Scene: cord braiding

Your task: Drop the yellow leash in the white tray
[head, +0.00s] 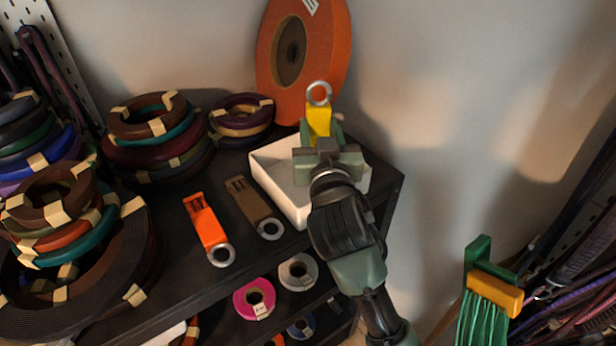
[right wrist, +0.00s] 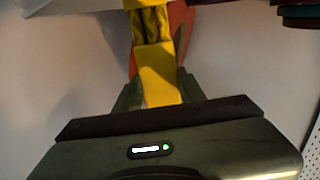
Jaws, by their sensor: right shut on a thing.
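The yellow leash (head: 318,118) has a grey metal ring at its upper end. My right gripper (head: 322,136) is shut on it and holds it at the back part of the white tray (head: 270,182), seen from above. The gripper and wrist hide part of the tray, and I cannot tell the height of the leash above it. The yellow leash also shows in the right wrist view (right wrist: 157,72), between the green fingers. The visible part of the tray looks empty. My left gripper is not in view.
An orange leash (head: 206,222) and a brown leash (head: 251,202) lie on the dark shelf left of the tray. Stacked cord coils (head: 155,135) fill the left side. A large orange spool (head: 325,55) stands behind the tray. A green holder (head: 478,255) is at right.

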